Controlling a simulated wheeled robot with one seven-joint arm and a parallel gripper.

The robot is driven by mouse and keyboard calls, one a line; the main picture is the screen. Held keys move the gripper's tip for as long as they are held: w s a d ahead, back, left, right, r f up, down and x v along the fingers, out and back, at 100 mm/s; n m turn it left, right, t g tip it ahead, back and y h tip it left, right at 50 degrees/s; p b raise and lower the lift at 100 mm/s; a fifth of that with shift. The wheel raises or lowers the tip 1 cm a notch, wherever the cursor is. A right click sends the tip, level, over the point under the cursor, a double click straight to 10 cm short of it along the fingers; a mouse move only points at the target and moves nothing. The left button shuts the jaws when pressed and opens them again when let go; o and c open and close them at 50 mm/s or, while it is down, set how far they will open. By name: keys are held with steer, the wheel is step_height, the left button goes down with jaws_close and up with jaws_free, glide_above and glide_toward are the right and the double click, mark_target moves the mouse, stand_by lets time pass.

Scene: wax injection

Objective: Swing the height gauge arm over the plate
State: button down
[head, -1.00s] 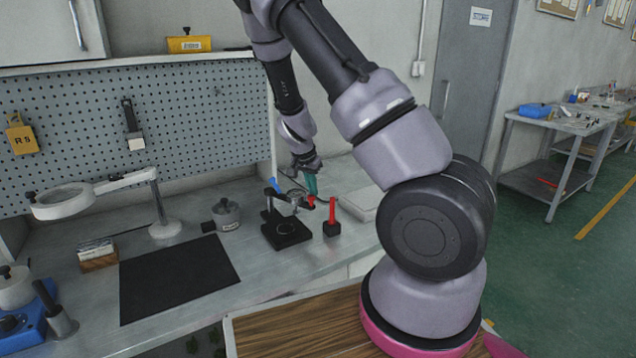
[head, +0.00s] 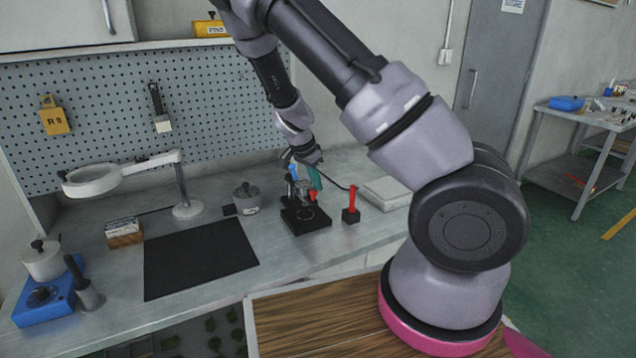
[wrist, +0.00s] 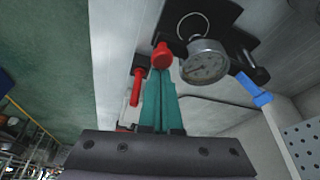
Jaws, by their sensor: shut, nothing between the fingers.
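The height gauge (head: 307,217) stands on the bench with a black base and a plate marked by a pale ring. In the wrist view its round white dial (wrist: 205,62) and a red knob (wrist: 161,55) show close to the black base (wrist: 222,12). The dial appears beside the ring; I cannot tell exactly how far the arm lies over the plate. My gripper (head: 317,186) is at the gauge's upper right side. Its teal fingers (wrist: 160,98) are shut with nothing between them, tips close to the red knob. Whether they touch it is unclear.
A red post on a black block (head: 351,205) stands right of the gauge, close to my gripper. A lidded grey pot (head: 246,199), a black mat (head: 198,260) and a ring magnifier (head: 92,181) are to the left. A pale slab (head: 386,192) lies right.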

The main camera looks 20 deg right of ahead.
steer(key=shift+d, duration=0.1)
steer(key=w+d, duration=0.2)
steer(key=d, duration=0.2)
steer(key=v, duration=1.1)
steer(key=s+r+n+t+y, duration=0.5)
steer(key=s+r+n, duration=0.3)
steer(key=s+r, duration=1.7)
steer(key=shift+s+d+n+y, duration=0.2)
steer(key=shift+d+n+y, duration=0.1)
steer(key=shift+d, duration=0.15)
steer(key=shift+w+r, duration=0.1)
